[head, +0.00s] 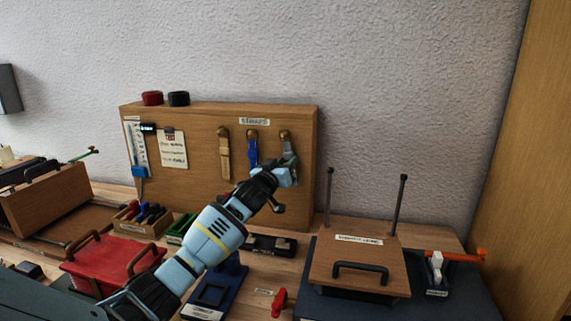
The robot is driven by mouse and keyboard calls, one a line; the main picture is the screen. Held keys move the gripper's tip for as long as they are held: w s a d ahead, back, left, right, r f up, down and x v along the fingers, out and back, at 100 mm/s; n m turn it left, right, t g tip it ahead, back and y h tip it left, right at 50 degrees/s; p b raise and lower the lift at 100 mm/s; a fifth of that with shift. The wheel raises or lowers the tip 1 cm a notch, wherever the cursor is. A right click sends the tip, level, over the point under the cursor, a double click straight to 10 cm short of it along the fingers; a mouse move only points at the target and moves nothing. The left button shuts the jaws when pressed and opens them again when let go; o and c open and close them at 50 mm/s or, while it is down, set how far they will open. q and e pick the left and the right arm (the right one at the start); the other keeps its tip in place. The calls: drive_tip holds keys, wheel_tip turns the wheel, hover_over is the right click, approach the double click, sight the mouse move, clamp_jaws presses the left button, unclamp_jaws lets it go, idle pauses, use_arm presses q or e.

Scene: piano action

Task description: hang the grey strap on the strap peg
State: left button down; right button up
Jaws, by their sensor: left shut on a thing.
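The wooden board (200,200) stands against the wall with a label above a row of three pegs. The strap peg (284,133) at the right end of the row is brass-coloured. The grey strap (288,147) shows just below this peg, its top at or against the peg; I cannot tell whether it is looped over it. My left gripper (287,172) is shut on the strap's lower part, in front of the board, and hides much of it. My right gripper is not in view.
A tan strap (224,150) and a blue strap (252,150) hang on the pegs to the left. A wooden-lidded box with a black handle (358,268) and two upright rods (329,195) stand at right. A red tray (112,264) and small bins crowd the bench.

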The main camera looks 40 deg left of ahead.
use_arm(q)
drive_tip(key=c, duration=1)
unclamp_jaws()
drive_tip(key=shift+o, duration=0.2)
drive_tip(key=shift+s, duration=0.1)
drive_tip(key=r+v, duration=0.1)
drive_tip(key=v, duration=0.6)
drive_tip(key=shift+s+f, duration=0.3)
drive_tip(key=shift+f, duration=0.2)
drive_tip(key=shift+d+f, duration=0.1)
